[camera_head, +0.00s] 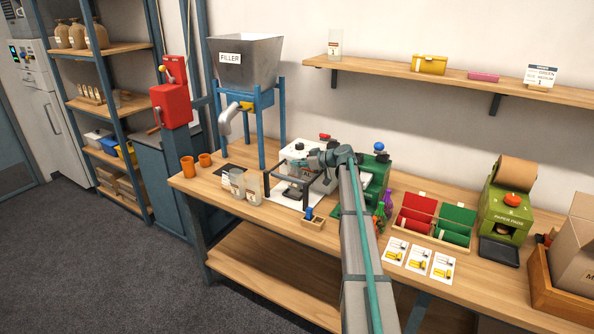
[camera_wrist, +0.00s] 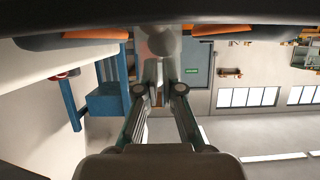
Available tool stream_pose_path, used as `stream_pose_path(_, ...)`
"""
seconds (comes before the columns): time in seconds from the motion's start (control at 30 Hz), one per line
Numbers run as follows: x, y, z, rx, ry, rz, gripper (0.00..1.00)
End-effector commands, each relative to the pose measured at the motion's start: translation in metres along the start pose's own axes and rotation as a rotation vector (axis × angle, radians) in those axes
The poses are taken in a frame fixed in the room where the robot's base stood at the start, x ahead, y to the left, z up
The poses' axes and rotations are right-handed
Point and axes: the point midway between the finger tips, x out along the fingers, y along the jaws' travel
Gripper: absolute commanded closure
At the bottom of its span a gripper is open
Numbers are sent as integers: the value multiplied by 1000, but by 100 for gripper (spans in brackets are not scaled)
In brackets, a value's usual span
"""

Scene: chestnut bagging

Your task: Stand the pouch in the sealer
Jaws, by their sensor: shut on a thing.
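My gripper (camera_head: 300,163) is at the white sealer (camera_head: 323,183) on the bench. In the wrist view, my gripper's two fingers (camera_wrist: 159,92) are shut on a greyish thing (camera_wrist: 160,42); its shape is unclear, and I cannot tell for certain that it is the pouch. In the head view the held thing is too small and hidden to make out. I cannot tell whether it touches the sealer. Two pale, labelled see-through containers (camera_head: 237,185) (camera_head: 254,188) stand upright on the bench left of the sealer.
The filler hopper (camera_head: 245,65) on its blue stand is behind left. Two orange cups (camera_head: 187,166) stand at the bench's left end. A small wooden holder (camera_head: 313,222) is in front of the sealer. A green machine (camera_head: 374,170) and red and green bins (camera_head: 412,212) are to the right.

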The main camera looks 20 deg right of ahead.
Motion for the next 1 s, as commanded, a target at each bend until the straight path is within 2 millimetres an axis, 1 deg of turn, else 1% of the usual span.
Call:
stream_pose_path(0.13, 7, 0, 17, 2, -1, 0, 100)
stream_pose_path(0.23, 11, 0, 26, 1, 0, -1, 100)
stream_pose_path(0.6, 13, 0, 31, 0, 0, 0, 100)
stream_pose_path(0.7, 12, 0, 30, 0, 0, 0, 81)
stream_pose_path(0.77, 12, 0, 30, 0, 0, 0, 71)
stream_pose_path(0.8, 12, 0, 30, 0, 0, 0, 69)
stream_pose_path(1.0, 12, 0, 30, 0, 0, 0, 69)
